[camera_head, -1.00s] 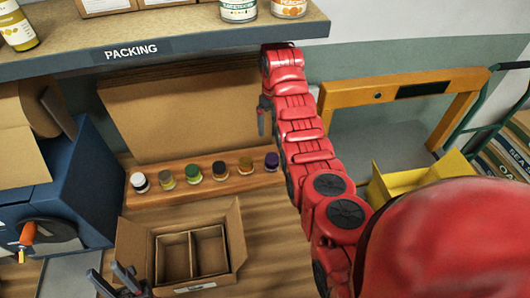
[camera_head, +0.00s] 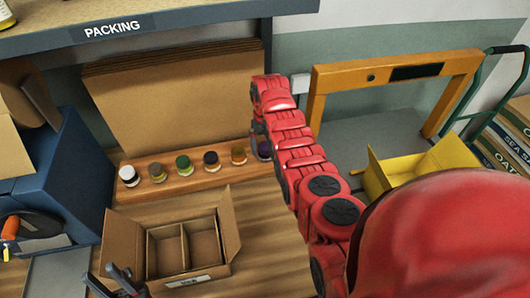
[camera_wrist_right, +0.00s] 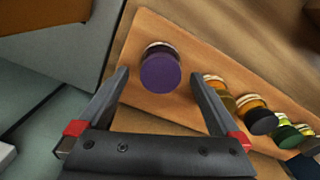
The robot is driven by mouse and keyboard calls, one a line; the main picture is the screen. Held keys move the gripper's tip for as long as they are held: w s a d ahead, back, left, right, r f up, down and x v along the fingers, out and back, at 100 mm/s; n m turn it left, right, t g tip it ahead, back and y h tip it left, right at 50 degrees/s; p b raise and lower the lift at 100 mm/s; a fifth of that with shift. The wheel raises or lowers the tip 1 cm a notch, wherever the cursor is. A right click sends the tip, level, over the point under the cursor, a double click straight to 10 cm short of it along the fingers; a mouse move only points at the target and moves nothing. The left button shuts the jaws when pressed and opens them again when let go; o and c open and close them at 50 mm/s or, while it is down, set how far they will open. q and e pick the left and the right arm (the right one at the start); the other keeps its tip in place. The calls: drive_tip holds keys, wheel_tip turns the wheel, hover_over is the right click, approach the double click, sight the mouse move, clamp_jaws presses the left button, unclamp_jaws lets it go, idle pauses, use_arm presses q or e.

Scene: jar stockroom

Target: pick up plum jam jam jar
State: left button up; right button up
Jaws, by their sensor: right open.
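The plum jam jar is the one with the purple lid (camera_wrist_right: 161,72) at the end of a row of jars; in the head view it (camera_head: 264,150) stands at the right end, partly hidden by my right arm. My right gripper (camera_wrist_right: 160,85) is open, with its fingers on either side of the purple-lidded jar in the wrist picture and nothing held. It shows only in part in the head view (camera_head: 258,135). I cannot tell if a finger touches the jar. My left gripper (camera_head: 106,277) is open and empty at the bottom left, beside the divided carton.
An open divided carton (camera_head: 160,219) sits in front. Cardboard sheets (camera_head: 170,100) lean behind. A yellow box (camera_head: 420,165) and an orange frame (camera_head: 395,72) are right.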

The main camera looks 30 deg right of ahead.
wheel_tip(320, 180, down, 2)
drive_tip(key=shift+f+b, duration=0.25)
drive_tip(key=shift+b, duration=0.3)
drive_tip(key=shift+r, duration=0.1)
clamp_jaws()
